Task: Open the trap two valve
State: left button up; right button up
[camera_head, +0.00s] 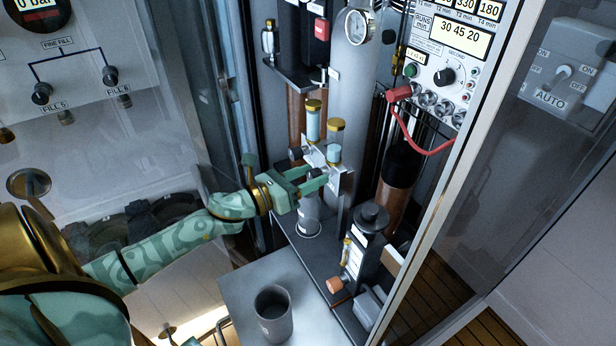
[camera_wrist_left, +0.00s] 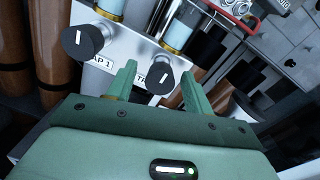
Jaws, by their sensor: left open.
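In the head view my left gripper (camera_head: 313,181) reaches in from the left to the plate below two clear cylinders, and the knob is partly hidden by the fingers. The similar trap one knob (camera_wrist_left: 82,41) is to the left, by a label ending "AP 1". My right gripper is not in view.
Two clear cylinders with gold caps (camera_head: 335,138) stand above the plate. A grey cup (camera_head: 273,312) stands on a grey shelf in front.

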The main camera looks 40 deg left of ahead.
pick_arm(q)
jog(key=shift+c, duration=0.3)
jog(key=c, duration=0.9)
